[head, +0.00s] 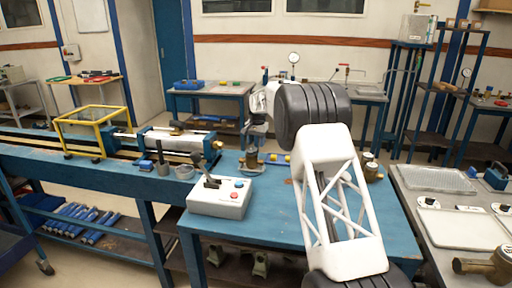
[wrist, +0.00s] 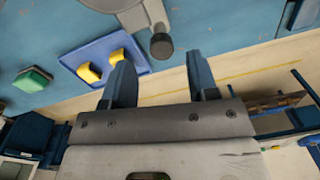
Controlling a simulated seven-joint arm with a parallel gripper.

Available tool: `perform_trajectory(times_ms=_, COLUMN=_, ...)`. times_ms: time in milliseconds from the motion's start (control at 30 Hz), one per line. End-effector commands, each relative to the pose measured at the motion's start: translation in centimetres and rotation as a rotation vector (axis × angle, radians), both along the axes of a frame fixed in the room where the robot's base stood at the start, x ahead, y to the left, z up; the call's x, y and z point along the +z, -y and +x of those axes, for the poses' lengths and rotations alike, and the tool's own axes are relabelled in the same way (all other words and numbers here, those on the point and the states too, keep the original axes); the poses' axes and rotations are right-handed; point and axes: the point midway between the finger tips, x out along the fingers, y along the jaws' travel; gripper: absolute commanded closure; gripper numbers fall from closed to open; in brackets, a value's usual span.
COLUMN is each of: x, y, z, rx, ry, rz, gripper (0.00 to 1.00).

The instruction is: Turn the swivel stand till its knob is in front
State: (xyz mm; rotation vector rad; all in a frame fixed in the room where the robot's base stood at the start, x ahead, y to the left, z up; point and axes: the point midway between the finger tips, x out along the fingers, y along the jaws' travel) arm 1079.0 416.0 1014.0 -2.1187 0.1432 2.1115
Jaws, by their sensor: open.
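In the wrist view, a grey rounded part (wrist: 132,14) that looks like the swivel stand shows at the top edge, partly cut off. A dark round knob (wrist: 161,46) sticks out from it toward my gripper (wrist: 160,64). My gripper's two blue fingers are apart, with nothing held between them. The knob lies just beyond the fingertips, roughly in line with the gap; I cannot tell its height relative to them.
A blue tray (wrist: 74,55) with two yellow blocks (wrist: 89,73) lies left of my gripper, beside a green block (wrist: 32,80). A control box (head: 220,198) with a lever stands at the bench front. A brass fitting (head: 371,172) stands right of my arm.

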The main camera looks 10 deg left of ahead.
Motion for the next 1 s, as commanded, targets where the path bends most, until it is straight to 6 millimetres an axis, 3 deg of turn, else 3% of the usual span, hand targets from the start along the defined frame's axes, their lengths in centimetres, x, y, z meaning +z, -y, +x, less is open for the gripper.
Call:
perform_trajectory(times_ms=333, x=3.9, y=0.2, z=0.0, rx=0.0, ry=0.0, rz=0.0, gripper=0.46)
perform_trajectory(times_ms=1000, x=5.2, y=0.8, z=-0.4, rx=0.001, ry=0.003, rz=0.0, gripper=0.46)
